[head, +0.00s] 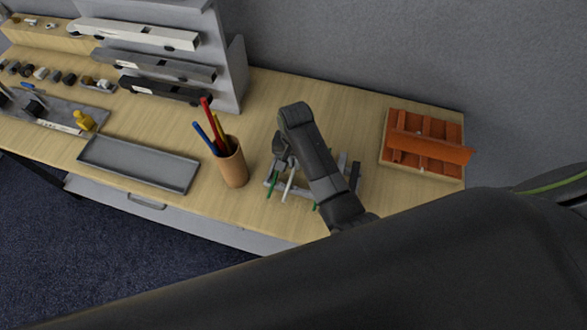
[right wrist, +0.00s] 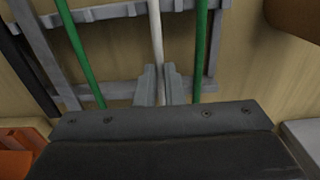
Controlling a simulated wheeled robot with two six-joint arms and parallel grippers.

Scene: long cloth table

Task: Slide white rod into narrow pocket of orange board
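The white rod (head: 289,184) lies at the grey rack, between green rods. In the right wrist view the white rod (right wrist: 156,30) runs down between the fingers of my right gripper (right wrist: 160,84), which are close together with no clear gap beside it. In the head view my right gripper (head: 284,160) is over the rack, partly hidden by my own arm. I cannot tell whether the rod is lifted off the rack. The orange board (head: 399,118), with ribs forming pockets, lies at the table's right end; an orange panel sits across its front part. My left gripper is not in view.
The grey rack (right wrist: 115,11) also holds green rods (right wrist: 82,50). A brown cup (head: 233,166) with coloured pens stands left of the rack. A grey tray (head: 140,176) and a shelf unit (head: 232,80) are further left. Bare table lies between rack and board.

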